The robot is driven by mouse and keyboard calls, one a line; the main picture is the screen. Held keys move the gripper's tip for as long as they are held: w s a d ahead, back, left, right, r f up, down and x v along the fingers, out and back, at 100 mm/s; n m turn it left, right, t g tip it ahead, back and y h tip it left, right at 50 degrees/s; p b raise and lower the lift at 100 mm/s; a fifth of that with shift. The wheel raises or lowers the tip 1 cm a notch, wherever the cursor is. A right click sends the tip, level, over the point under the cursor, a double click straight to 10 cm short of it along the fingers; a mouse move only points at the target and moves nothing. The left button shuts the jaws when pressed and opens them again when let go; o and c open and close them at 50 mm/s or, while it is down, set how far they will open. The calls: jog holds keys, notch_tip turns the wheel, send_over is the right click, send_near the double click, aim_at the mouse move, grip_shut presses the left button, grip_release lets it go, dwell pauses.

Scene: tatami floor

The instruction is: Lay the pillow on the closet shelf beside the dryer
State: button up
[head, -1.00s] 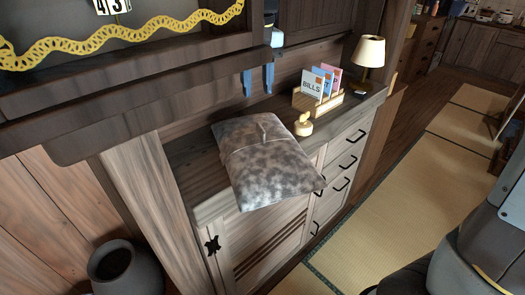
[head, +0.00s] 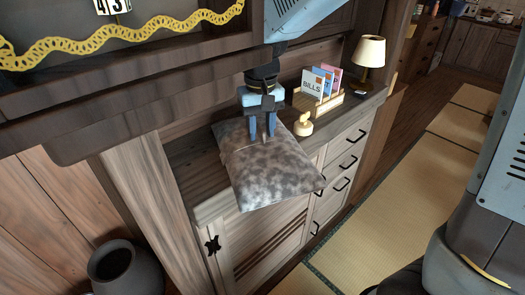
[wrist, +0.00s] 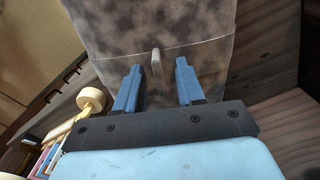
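The pillow (head: 275,175) is a flat, mottled grey-brown cushion with a band and a small upright tab. It lies on the wooden cabinet top (head: 205,205), its front corner over the front edge. My gripper (head: 262,138) is above the pillow's back part, fingers pointing down. In the wrist view my gripper (wrist: 158,66) has its blue fingers apart, with the tab (wrist: 156,62) between them and gaps on both sides. The pillow (wrist: 160,25) fills the view beyond. I cannot make out a dryer.
A wooden stamp (head: 303,125) stands close to the pillow's right side. Behind it are a letter rack (head: 325,103) and a lamp (head: 369,55). A dark upper shelf edge (head: 120,95) juts out at left, under yellow trim (head: 100,40). A dark pot (head: 115,262) stands below.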

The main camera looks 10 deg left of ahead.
jog(key=shift+f, duration=0.15)
grip_shut()
dwell(1.4)
